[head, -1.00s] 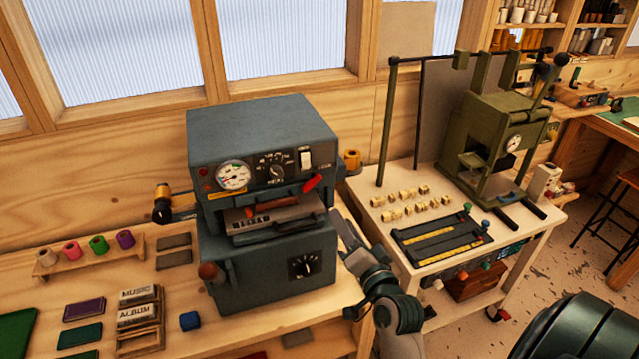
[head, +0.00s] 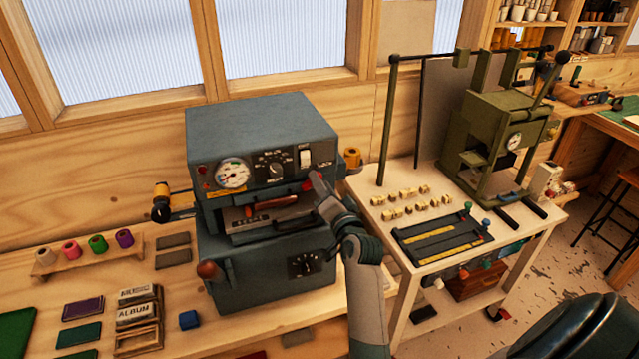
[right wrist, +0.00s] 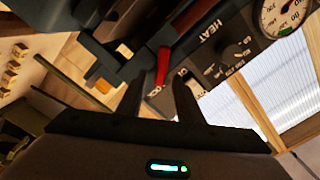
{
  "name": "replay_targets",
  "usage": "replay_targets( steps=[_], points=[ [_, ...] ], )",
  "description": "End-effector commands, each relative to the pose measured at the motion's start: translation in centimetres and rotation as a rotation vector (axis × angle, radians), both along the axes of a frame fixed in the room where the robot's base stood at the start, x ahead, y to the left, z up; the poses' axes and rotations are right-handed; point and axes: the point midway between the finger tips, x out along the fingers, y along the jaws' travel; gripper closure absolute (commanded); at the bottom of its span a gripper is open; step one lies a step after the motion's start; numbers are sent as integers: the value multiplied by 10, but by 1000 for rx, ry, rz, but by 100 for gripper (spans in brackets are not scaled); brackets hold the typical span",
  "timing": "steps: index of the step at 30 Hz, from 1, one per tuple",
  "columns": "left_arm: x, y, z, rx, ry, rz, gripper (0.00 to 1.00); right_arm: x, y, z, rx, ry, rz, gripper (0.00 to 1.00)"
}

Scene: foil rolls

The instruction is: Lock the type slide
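The grey foil machine (head: 262,130) stands on the wooden bench, with the type slide (head: 262,222) in its front opening. A red-brown handle (head: 270,204) lies across the opening. The red lever (head: 307,186) sits at the opening's upper right, partly hidden by my right gripper (head: 319,190). In the right wrist view the red lever (right wrist: 163,66) shows just beyond the fingertips of my right gripper (right wrist: 160,95), in line with the gap between them. The fingers are apart and nothing is held. Whether they touch the lever I cannot tell. My left gripper is not in view.
A second table (head: 370,194) with brass type and a green press (head: 500,135) stands to the right. Type boxes (head: 138,310) and a blue block (head: 189,320) lie on the bench in front.

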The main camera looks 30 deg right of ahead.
Motion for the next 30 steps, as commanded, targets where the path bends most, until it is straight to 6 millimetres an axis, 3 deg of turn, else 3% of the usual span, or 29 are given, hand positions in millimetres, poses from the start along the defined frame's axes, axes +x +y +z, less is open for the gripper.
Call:
replay_targets(
  steps=[6, 16, 17, 21, 30],
  points=[
    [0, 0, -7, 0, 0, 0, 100, 15, -3, -2, 0, 1, 1, 67],
    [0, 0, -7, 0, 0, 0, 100, 16, -4, 0, 0, 1, 1, 67],
    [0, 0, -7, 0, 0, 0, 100, 16, -4, 0, 0, 1, 1, 70],
    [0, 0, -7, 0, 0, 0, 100, 16, -4, 0, 0, 1, 1, 100],
    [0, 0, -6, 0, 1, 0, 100, 16, -4, 0, -92, 23, 1, 100]
  ],
)
